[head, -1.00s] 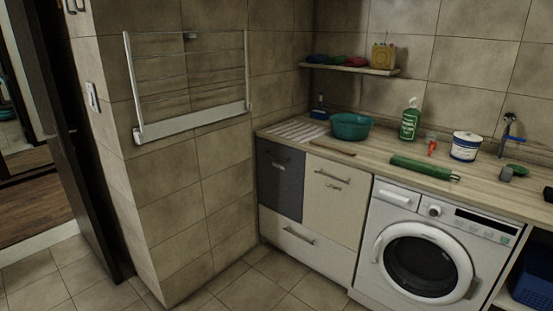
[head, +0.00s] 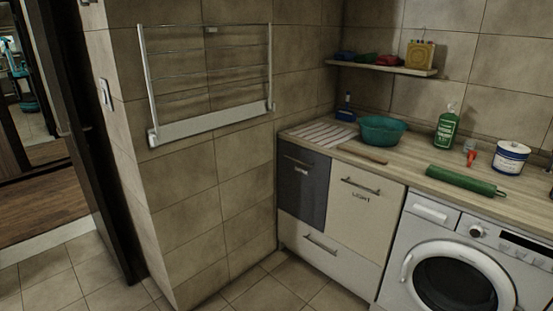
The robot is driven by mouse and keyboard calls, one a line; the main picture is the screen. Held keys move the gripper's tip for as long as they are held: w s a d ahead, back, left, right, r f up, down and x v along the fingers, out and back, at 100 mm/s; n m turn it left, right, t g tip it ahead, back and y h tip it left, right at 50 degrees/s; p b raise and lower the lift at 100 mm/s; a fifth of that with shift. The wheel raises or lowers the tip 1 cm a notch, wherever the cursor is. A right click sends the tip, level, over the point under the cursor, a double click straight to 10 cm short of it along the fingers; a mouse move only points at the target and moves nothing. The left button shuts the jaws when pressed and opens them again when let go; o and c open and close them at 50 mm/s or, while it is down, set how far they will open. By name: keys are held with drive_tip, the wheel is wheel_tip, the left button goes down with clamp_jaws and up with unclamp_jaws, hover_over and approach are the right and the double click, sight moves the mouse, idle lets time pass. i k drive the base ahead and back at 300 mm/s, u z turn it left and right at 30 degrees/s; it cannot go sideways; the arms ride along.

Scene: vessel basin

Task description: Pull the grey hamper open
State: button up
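The grey hamper (head: 303,188) is a dark grey front panel at the left end of the counter, against the tiled wall. It has a bar handle (head: 299,162) near its top and appears shut, flush with the cream front beside it. The cream front (head: 361,220) to its right has its own bar handle and a small label. A wide cream drawer (head: 325,255) with a handle lies below both. My gripper is not in view.
A washing machine (head: 430,220) stands to the right of the cabinet. The counter (head: 400,172) holds a teal basin (head: 382,131), a green bottle (head: 446,130) and a green roll (head: 465,181). The tiled floor (head: 262,298) before the hamper is clear. A dark door (head: 82,150) stands at left.

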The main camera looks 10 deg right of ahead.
sight(303, 174)
drive_tip(key=u, duration=0.5)
drive_tip(key=i, duration=1.35)
drive_tip(key=u, duration=0.1)
